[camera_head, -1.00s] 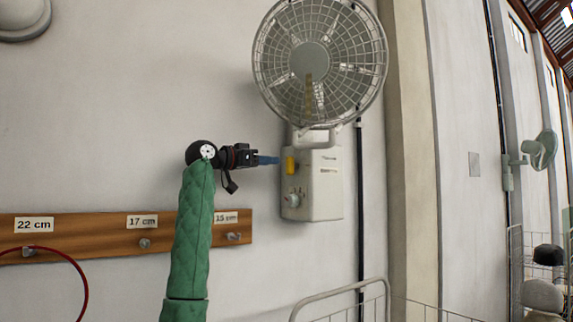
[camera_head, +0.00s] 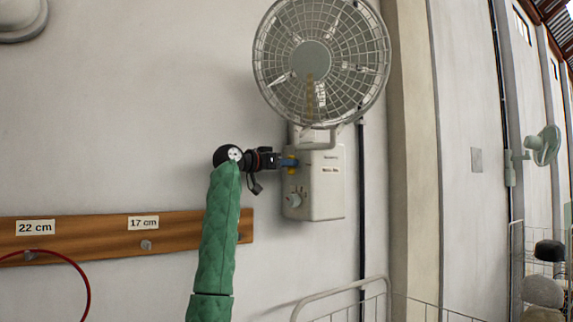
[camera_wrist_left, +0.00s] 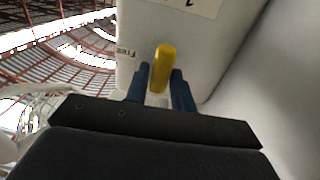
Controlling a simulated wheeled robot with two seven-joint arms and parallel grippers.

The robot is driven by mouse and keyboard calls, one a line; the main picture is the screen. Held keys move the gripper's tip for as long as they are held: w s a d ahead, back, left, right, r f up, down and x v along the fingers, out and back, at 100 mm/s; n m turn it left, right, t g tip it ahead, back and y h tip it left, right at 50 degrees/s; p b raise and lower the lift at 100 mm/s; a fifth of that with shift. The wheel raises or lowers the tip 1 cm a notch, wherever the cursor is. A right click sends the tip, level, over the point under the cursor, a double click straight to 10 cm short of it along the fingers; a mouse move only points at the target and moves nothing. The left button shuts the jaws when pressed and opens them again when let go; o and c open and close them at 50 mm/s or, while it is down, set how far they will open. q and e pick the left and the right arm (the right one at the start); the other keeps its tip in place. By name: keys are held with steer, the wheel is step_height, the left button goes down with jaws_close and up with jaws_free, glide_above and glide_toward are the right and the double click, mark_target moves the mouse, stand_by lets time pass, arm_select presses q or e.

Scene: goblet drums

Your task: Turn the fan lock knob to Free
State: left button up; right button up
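The yellow fan lock knob (camera_wrist_left: 161,70) is on the side of the fan's pale control box (camera_head: 322,185); in the head view it is mostly hidden by my gripper. In the left wrist view it stands along the picture's vertical, between my blue fingertips. My left gripper (camera_head: 289,163) reaches the box from the left. In the wrist view its fingers (camera_wrist_left: 160,85) are apart, one on each side of the knob, very close to it; firm contact is not clear. My right gripper is not in view.
The caged fan head (camera_head: 318,62) is above the box. A wooden peg rail (camera_head: 90,232) with a red hoop (camera_head: 80,275) is on the wall at left. A wire rack (camera_head: 345,295) stands below.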

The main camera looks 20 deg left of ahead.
arm_select(q)
jaws_close()
steer(key=shift+n, duration=0.3)
steer(key=n, duration=0.5)
steer(key=n+p, duration=0.1)
steer(key=n, duration=1.1)
steer(key=shift+w+a+f, duration=0.25)
steer(key=shift+f, duration=0.1)
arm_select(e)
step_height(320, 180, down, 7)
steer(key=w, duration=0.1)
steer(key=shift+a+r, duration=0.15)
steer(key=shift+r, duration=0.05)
arm_select(q)
steer(key=shift+p, duration=0.3)
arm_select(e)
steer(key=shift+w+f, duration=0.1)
arm_select(q)
steer(key=shift+n, duration=0.3)
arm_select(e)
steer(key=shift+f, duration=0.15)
